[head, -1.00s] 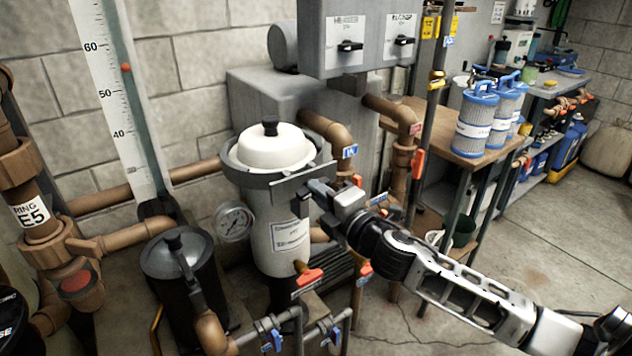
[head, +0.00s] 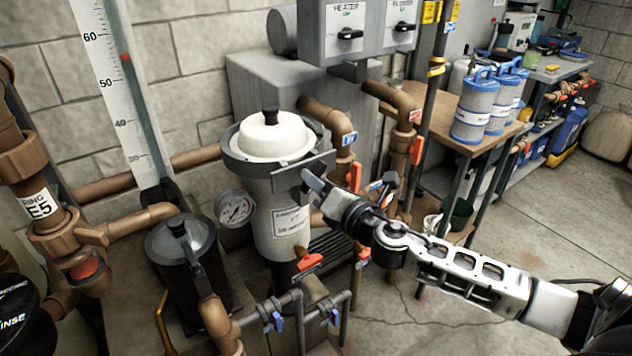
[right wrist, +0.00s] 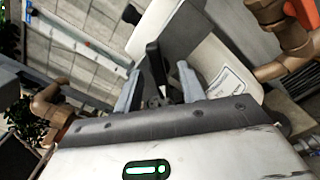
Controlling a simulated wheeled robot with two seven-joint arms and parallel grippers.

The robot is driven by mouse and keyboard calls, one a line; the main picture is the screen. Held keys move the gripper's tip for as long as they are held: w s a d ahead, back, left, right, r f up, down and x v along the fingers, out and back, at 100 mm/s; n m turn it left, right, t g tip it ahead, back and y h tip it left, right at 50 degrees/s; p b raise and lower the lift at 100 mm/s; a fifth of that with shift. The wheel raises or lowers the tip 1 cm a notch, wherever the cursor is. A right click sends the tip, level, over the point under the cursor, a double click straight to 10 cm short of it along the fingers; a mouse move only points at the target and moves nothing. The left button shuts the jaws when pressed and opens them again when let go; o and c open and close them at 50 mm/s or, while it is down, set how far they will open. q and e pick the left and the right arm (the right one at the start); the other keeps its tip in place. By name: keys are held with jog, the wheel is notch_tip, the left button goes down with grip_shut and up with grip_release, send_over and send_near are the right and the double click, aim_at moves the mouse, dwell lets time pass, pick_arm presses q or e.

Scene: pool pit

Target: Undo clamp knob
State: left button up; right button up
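The grey filter housing (head: 278,225) stands upright at the middle of the head view, with a white domed lid (head: 268,138) and a grey clamp band (head: 235,162) around its top. My right gripper (head: 308,183) is at the band's right front side. In the right wrist view a black upright piece (right wrist: 154,62), which looks like the clamp knob, stands between the two grey fingers of my right gripper (right wrist: 158,85). The fingers are apart, with gaps visible beside it. In the head view the gripper hides the knob. My left gripper is not in view.
A pressure gauge (head: 235,208) sits left of the housing, and a black lidded canister (head: 182,250) stands further left. Pipes and red-handled valves (head: 308,262) are below and right. A wooden bench (head: 455,128) with blue-white cartridges (head: 474,110) stands behind my right arm.

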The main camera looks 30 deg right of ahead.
jog(key=shift+s, duration=0.1)
jog(key=s, duration=0.6)
jog(key=shift+s+d+b, duration=0.3)
jog(key=shift+s+b, duration=0.1)
jog(key=shift+b, duration=0.05)
